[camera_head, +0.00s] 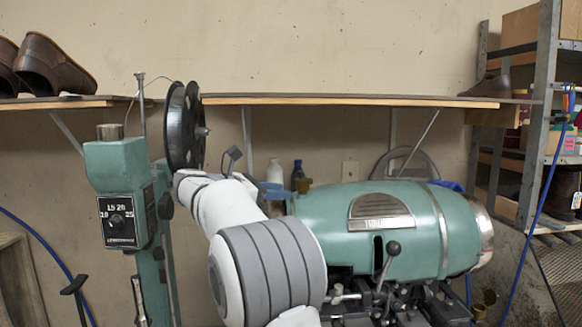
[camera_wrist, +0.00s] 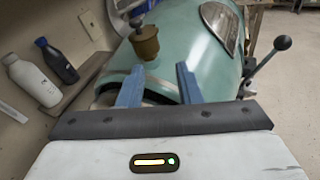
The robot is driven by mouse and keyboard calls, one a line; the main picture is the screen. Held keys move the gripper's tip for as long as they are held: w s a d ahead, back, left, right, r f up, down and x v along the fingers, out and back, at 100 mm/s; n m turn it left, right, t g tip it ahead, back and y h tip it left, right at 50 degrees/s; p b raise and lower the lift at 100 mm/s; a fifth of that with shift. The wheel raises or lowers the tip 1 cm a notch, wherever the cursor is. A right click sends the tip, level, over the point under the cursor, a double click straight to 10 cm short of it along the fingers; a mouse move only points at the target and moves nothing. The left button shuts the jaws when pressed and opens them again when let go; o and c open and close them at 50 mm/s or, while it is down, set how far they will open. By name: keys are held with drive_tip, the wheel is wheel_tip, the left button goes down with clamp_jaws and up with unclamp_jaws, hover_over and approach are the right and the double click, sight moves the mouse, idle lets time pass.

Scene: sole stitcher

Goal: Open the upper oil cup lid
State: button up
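The upper oil cup (camera_wrist: 145,44) is a brass cup with a small knob-like top, standing on the green stitcher body (camera_wrist: 195,45) in the wrist view. Its lid appears closed, though the detail is small. My gripper (camera_wrist: 158,70) has its two blue fingers spread apart with nothing between them. The cup appears beyond the fingertips, nearer the left finger, and no contact shows. In the head view a small brass cup (camera_head: 304,185) shows at the left end of the green body (camera_head: 330,212).
A white bottle (camera_wrist: 33,82) and a dark bottle (camera_wrist: 56,60) stand on a ledge left of my gripper. A black ball-ended lever (camera_wrist: 281,44) rises at the right.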

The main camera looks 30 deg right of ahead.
sight(300, 172)
drive_tip(key=r, duration=0.1)
drive_tip(key=w+h, duration=0.1)
drive_tip(key=w+r, duration=0.1)
drive_tip(key=shift+w+d+r+n+g+h, duration=0.1)
drive_tip(key=shift+d+r+n+g+h, duration=0.2)
drive_tip(key=shift+r+n, duration=0.1)
drive_tip(key=shift+w+r, duration=0.2)
drive_tip(key=shift+r, duration=0.05)
drive_tip(key=shift+d+r+p, duration=0.15)
drive_tip(key=shift+d+p, duration=0.15)
drive_tip(key=shift+d, duration=0.05)
drive_tip(key=d, duration=0.2)
drive_tip(key=d+p, duration=0.1)
drive_tip(key=d, duration=0.1)
drive_tip(key=d+p, duration=0.1)
drive_tip(key=d, duration=0.2)
drive_tip(key=shift+s, duration=0.25)
clamp_jaws()
